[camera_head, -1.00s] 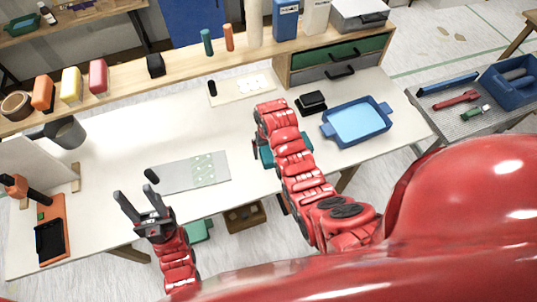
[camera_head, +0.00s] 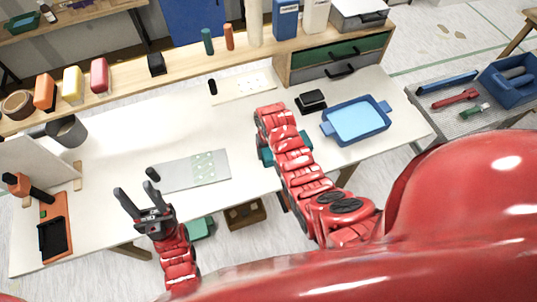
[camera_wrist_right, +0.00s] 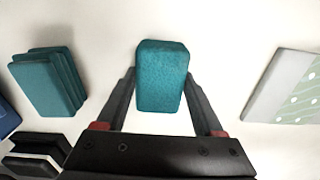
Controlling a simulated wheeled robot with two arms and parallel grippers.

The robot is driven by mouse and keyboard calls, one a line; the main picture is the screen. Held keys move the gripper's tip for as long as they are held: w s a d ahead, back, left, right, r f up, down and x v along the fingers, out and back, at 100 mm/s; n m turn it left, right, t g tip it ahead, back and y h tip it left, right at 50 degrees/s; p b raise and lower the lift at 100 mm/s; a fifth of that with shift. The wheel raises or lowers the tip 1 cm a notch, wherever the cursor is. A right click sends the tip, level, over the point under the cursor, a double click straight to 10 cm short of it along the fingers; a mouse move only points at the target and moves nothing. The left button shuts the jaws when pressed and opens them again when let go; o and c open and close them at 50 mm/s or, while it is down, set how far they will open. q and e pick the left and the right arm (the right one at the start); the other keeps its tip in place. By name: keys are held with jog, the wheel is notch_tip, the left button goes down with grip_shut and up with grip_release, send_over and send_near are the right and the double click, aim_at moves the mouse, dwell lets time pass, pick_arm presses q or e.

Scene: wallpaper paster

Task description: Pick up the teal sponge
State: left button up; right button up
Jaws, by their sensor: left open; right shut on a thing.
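A teal sponge (camera_wrist_right: 162,75) stands between the two fingers of my right gripper (camera_wrist_right: 160,88) in the right wrist view. The gripper is shut on it; I cannot tell whether it touches the table. A stack of similar teal pieces (camera_wrist_right: 48,82) lies to the left of it, apart from the fingers. In the head view my right arm covers most of this spot, and only teal edges (camera_head: 265,156) show beside it. My right fingers are hidden there. My left gripper (camera_head: 134,197) is open and empty at the front of the table.
A blue tray (camera_head: 385,106) and a black block (camera_head: 311,97) lie right of my right arm. A grey sheet with a patterned green part (camera_head: 172,175) lies to its left. A shelf (camera_head: 125,72) runs along the back.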

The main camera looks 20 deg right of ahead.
aim_at(267, 154)
jog(key=shift+r, duration=0.15)
jog(key=shift+w+r+b, duration=0.1)
jog(key=shift+r+b, duration=0.4)
jog(key=shift+b, duration=0.2)
jog(key=shift+s+a+r+b, duration=0.1)
jog(key=shift+s+r+b, duration=0.05)
jog(key=shift+r+b, duration=0.35)
jog(key=shift+s+a+r+b, duration=0.1)
jog(key=shift+s+r+b, duration=0.05)
jog(key=shift+r+b, duration=0.3)
jog(key=shift+s+a, duration=0.35)
jog(key=shift+s, duration=0.35)
jog(key=s+a+p, duration=0.1)
jog(key=s+r+p, duration=0.1)
jog(key=s+a+p, duration=0.1)
jog(key=s, duration=0.1)
jog(key=shift+a+r, duration=0.3)
jog(key=shift+r, duration=0.05)
jog(key=s+a, duration=0.1)
jog(key=s, duration=0.1)
jog(key=s+a+p, duration=0.1)
jog(key=s, duration=0.1)
jog(key=s+a+p, duration=0.1)
jog(key=s+a, duration=0.1)
jog(key=shift+s+r, duration=0.1)
jog(key=shift+s, duration=0.2)
jog(key=shift+s+a+p, duration=0.35)
jog(key=shift+s, duration=0.25)
